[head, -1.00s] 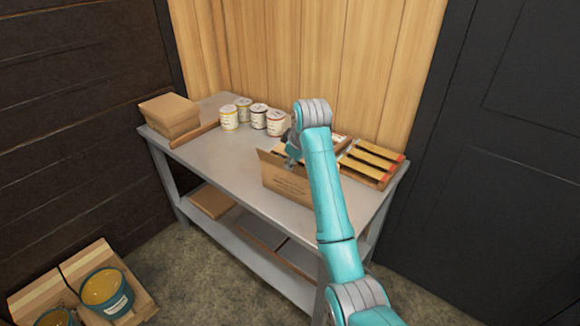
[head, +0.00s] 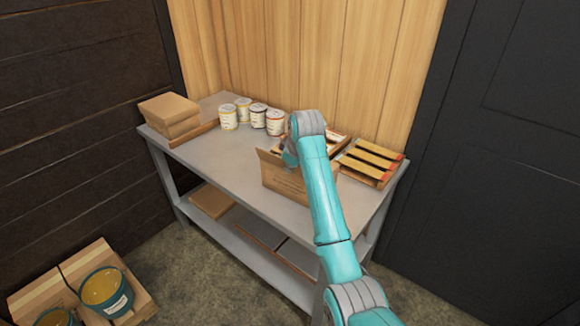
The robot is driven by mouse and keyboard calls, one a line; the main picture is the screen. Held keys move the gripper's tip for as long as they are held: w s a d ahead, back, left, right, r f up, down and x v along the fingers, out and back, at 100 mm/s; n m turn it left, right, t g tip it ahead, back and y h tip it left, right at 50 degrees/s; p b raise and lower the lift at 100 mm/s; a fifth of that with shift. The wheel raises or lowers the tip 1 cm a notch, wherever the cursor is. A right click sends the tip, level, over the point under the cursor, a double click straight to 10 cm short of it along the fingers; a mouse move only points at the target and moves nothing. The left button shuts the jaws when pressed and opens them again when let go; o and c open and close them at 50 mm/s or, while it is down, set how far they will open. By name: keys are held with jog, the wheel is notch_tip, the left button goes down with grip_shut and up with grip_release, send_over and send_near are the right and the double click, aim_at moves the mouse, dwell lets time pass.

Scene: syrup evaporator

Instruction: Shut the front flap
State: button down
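An open cardboard box (head: 285,178) stands on the grey metal table (head: 235,180), near its front edge right of the middle. Its front wall carries printing, and a raised flap edge shows at its upper left. My arm reaches over the box from the lower right and hides much of its top and right side. My gripper (head: 287,152) is at the upper left part of the box, small and dark against it. I cannot tell whether it touches a flap or whether its fingers are apart.
Several white cans (head: 252,115) stand behind the box. A wooden rack with yellow-topped pieces (head: 370,160) is to the right. The table's left front is clear.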

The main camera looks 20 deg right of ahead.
jog(key=shift+d, duration=0.1)
jog(key=shift+w+d+f+m+g+y, duration=0.1)
jog(key=shift+w+d+m+g+y, duration=0.2)
jog(key=shift+g+y, duration=0.65)
jog(key=shift+w+d+r+m+g+y, duration=0.1)
jog(key=shift+w+d+m+g+y, duration=0.2)
jog(key=shift+g+y, duration=0.65)
jog(key=shift+w+d+f+m+g+y, duration=0.1)
jog(key=shift+w+d+m+g+y, duration=0.15)
jog(key=shift+g+y, duration=0.7)
jog(key=shift+d+f+y, duration=0.1)
jog(key=shift+y, duration=0.45)
jog(key=c, duration=1.4)
grip_release()
jog(key=shift+o, duration=0.2)
jog(key=v, duration=1.2)
